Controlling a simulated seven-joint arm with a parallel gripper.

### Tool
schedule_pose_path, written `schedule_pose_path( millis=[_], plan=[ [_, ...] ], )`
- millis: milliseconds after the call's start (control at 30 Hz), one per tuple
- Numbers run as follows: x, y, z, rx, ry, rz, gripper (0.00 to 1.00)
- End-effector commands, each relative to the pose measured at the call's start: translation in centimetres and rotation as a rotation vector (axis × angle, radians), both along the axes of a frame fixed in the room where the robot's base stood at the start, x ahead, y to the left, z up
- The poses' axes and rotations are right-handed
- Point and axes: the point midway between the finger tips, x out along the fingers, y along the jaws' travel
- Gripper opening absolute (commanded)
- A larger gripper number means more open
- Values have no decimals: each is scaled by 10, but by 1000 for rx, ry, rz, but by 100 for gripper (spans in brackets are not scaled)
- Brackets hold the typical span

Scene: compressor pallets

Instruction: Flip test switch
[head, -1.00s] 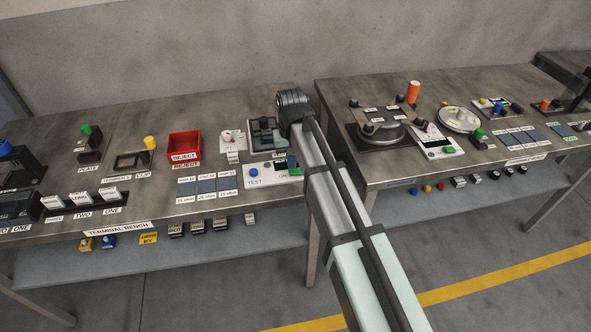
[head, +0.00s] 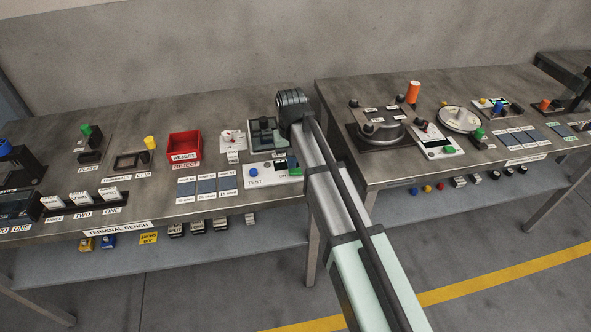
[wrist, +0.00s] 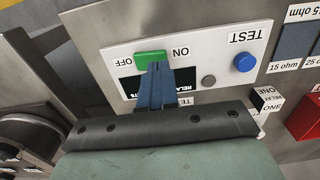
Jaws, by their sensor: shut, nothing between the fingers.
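The test panel (wrist: 207,59) is a white plate, seen upside down in the wrist view. It carries a green rocker switch (wrist: 149,56) between the labels OFF and ON, a small grey knob (wrist: 208,80), a blue button (wrist: 244,62) by the word TEST, and a dark display (wrist: 131,86). My gripper (wrist: 157,66) is shut and empty. Its blue fingertips lie over the edge of the green switch, nearer its ON end; I cannot tell whether they touch. In the head view the panel (head: 269,181) is partly hidden by my arm.
Left of the panel lie the ohm-value cards (head: 206,185) and a red reject bin (head: 184,146). A dark fixture (head: 262,133) stands just behind the panel. A second bench with a round fixture (head: 382,126) is to the right.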

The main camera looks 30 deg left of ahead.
Motion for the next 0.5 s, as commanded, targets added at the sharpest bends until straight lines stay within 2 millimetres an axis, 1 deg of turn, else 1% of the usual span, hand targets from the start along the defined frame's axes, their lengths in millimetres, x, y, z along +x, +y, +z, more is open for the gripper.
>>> schedule_pose_path(
  millis=[500],
  plan=[
    [0, 0, -6, 0, 0, 0, 0]
  ],
)
